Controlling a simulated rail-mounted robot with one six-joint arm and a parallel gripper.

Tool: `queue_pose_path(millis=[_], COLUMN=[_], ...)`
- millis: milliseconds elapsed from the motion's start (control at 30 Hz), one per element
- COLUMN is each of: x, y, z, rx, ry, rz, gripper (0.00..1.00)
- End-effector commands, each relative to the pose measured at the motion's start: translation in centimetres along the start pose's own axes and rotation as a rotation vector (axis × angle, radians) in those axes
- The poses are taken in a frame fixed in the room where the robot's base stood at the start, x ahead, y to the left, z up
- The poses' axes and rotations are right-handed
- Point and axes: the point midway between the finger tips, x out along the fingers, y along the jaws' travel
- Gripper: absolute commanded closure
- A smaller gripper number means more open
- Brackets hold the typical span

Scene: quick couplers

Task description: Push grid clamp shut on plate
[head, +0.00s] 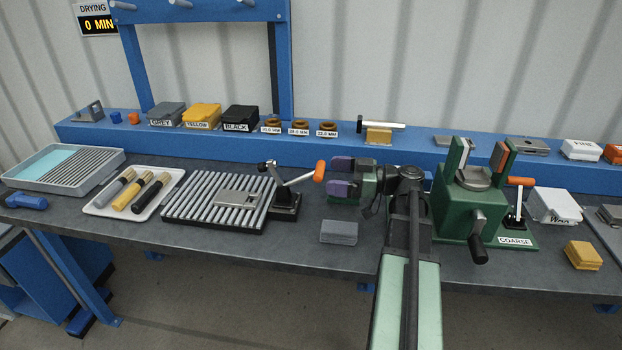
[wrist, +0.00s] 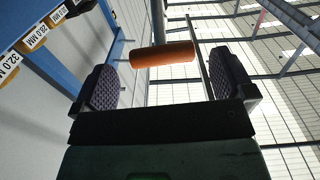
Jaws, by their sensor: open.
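The slatted grid (head: 180,215) lies on the bench left of centre, with a flat grey metal plate (head: 236,198) on its right part. The grid clamp (head: 287,203) has a black base at the grid's right edge. Its lever slants up to the right to an orange handle (head: 320,170). A black-tipped clamp arm (head: 264,166) stands raised above the plate, apart from it. My gripper (head: 335,177) is open, its purple-padded fingers just right of the handle. In the wrist view, the orange handle (wrist: 162,54) lies crosswise in front of my open gripper (wrist: 168,80); contact cannot be told.
A grey block (head: 339,232) sits on the bench below my gripper. A green vise (head: 470,205) with another orange-handled clamp stands to the right. A white tray with brushes (head: 133,192) lies left of the grid. The blue shelf (head: 220,143) runs behind.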

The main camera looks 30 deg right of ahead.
Motion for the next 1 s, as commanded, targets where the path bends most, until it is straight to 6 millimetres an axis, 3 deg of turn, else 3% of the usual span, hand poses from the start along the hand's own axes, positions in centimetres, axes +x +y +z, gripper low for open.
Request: queue_pose_path(millis=[300, 600, 1000], x=[5.7, 6.2, 6.2], y=[-0.1, -0.1, -0.1], z=[0.0, 0.0, 0.0], rx=[0.0, 0.0, 0.0], ry=[-0.001, -0.001, -0.001], rz=[-0.003, -0.001, -0.001], gripper=[0.0, 0.0, 0.61])
